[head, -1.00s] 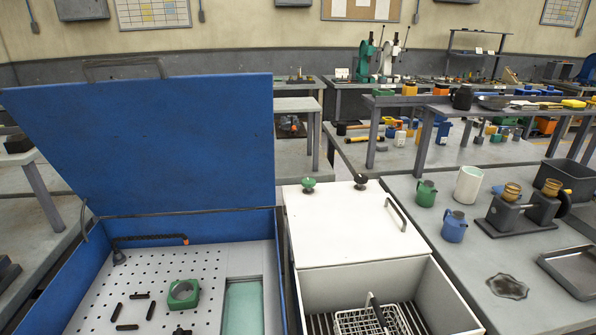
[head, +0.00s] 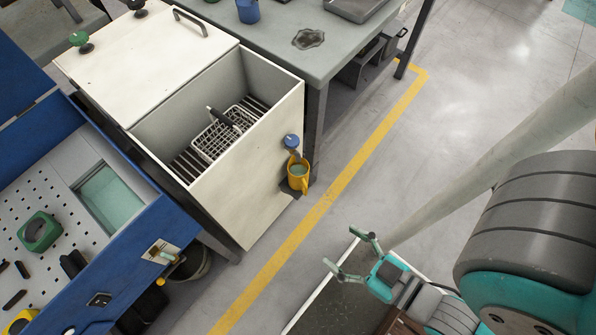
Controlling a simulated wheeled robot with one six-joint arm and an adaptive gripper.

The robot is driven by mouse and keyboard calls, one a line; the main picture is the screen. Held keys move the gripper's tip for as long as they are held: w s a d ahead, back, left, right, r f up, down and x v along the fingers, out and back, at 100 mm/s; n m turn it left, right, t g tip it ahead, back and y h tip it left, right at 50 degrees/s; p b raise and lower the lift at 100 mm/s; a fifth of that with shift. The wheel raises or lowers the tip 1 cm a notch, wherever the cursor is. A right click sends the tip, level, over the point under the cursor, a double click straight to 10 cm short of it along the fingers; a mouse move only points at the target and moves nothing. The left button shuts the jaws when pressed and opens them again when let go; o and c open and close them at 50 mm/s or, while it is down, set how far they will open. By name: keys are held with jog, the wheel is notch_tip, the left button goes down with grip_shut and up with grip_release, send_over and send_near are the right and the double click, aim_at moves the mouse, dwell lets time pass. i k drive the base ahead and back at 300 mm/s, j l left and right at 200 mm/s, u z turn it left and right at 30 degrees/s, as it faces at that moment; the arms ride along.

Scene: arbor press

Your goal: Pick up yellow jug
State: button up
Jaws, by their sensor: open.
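The yellow jug (head: 298,175) stands on a small dark ledge (head: 290,190) on the side of the white cabinet, just below a blue-topped tap (head: 291,143). Its mouth faces up and shows a pale greenish inside; whether that is liquid I cannot tell. My gripper (head: 349,252) is open and empty, below and right of the jug in the head view. Its two fingers are spread and apart from the jug.
The white cabinet (head: 243,190) has an open basin holding a wire basket (head: 222,135). A blue parts-washer bench (head: 150,225) stands left. A grey table (head: 330,50) with a dark stain stands behind. A dark bin (head: 190,262) sits under the bench.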

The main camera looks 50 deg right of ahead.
aim_at(298, 173)
jog(key=k+l, duration=0.45)
jog(key=l, duration=0.15)
jog(key=k+l, duration=0.45)
jog(key=l, duration=0.15)
jog(key=l+u, duration=0.05)
